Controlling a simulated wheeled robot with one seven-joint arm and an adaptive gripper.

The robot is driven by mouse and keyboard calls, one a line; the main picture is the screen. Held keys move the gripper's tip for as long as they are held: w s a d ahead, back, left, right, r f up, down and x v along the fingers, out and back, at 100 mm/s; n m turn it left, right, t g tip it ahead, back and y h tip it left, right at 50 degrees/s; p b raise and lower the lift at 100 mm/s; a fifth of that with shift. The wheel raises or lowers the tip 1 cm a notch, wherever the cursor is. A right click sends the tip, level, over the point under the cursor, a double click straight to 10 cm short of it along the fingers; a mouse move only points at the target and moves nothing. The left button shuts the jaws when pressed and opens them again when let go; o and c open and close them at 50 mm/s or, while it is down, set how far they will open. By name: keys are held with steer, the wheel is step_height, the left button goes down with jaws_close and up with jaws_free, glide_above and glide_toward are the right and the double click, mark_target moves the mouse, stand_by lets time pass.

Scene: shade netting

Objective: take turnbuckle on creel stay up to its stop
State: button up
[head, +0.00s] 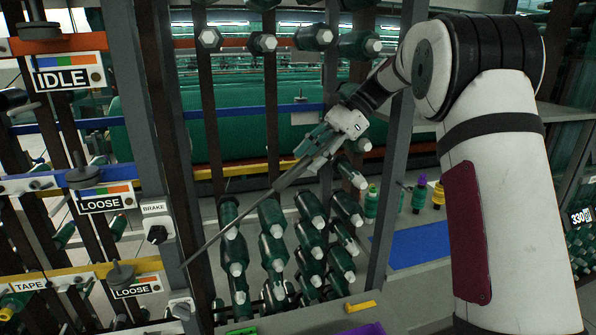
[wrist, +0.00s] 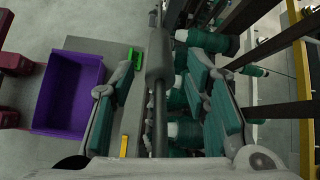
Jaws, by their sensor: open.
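The creel stay (head: 225,232) is a thin dark rod running diagonally from lower left up to my gripper in the head view. The turnbuckle (wrist: 159,52) is a thicker grey sleeve on it, in the upper middle of the wrist view, with thin rod below it. My gripper (head: 316,146) is open at the upper part of the stay. In the wrist view its teal-padded fingers (wrist: 166,85) stand on either side of the stay line, with visible gaps. In the head view my gripper partly hides the stay's upper end. I cannot tell where the stop is.
Green yarn bobbins (head: 272,250) hang on the creel beside the stay, close to the right finger in the wrist view. Grey uprights (head: 160,120) stand at left. A purple bin (wrist: 68,92), green clip (wrist: 137,59) and yellow block (head: 361,306) sit near the floor-level shelf.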

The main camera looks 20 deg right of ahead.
steer(key=v, duration=0.5)
steer(key=shift+d+r, duration=0.1)
steer(key=shift+d, duration=0.05)
steer(key=s+a+r+n+t+h, duration=0.1)
steer(key=s+a+n+h, duration=0.15)
steer(key=s, duration=0.55)
steer(key=s+a+r+n+t+h, duration=0.15)
steer(key=s+a+n, duration=0.25)
steer(key=s, duration=0.4)
steer(key=s+f+n+t+h, duration=0.1)
steer(key=s+f+n, duration=0.3)
steer(key=s, duration=0.5)
steer(key=s+f+n+t+h, duration=0.1)
steer(key=s+f+n+h, duration=0.3)
steer(key=s, duration=0.5)
steer(key=shift+s+f+n+t, duration=0.15)
steer(key=shift+n+t, duration=0.2)
steer(key=shift+n, duration=0.4)
